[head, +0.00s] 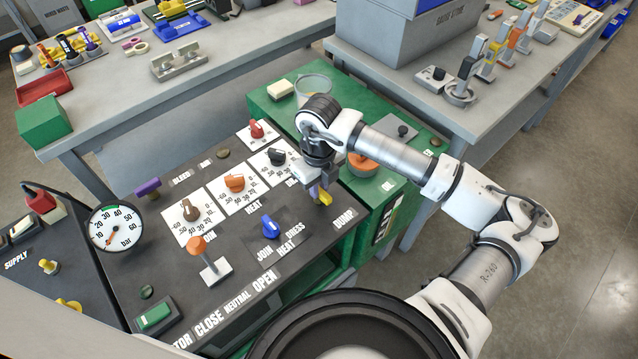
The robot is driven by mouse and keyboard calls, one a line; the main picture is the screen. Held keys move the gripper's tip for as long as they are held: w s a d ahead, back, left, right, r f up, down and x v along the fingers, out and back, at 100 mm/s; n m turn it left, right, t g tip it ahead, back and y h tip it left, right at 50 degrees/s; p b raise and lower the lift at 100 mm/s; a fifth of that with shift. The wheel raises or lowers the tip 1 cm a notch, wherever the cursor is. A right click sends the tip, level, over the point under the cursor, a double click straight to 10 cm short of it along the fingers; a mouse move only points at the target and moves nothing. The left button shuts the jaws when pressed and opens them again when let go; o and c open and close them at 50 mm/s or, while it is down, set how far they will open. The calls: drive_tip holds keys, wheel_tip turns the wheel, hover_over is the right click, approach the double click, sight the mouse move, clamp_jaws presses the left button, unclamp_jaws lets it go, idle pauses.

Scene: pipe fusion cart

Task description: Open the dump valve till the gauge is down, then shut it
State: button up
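The dump valve shows as a small yellow handle (326,198) beside the "DUMP" label at the right end of the dark control panel. My gripper (315,187) points down right at this handle, with its fingers partly covering it. A small purple patch shows between the fingers and the yellow part. I cannot tell whether the fingers are closed on the handle or just around it. The handle's exact angle is partly hidden. The round white pressure gauge (116,228), marked in bar, stands at the panel's left. Its small red needle points to the lower left, near the low end.
The panel (190,275) carries a blue selector (270,228), an orange-topped lever (206,256), several dial knobs, a purple knob (148,187) and a green button (155,317). A green cabinet (270,103) with a clear cup (312,88) stands behind. Cluttered benches lie beyond.

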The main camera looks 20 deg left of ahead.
clamp_jaws()
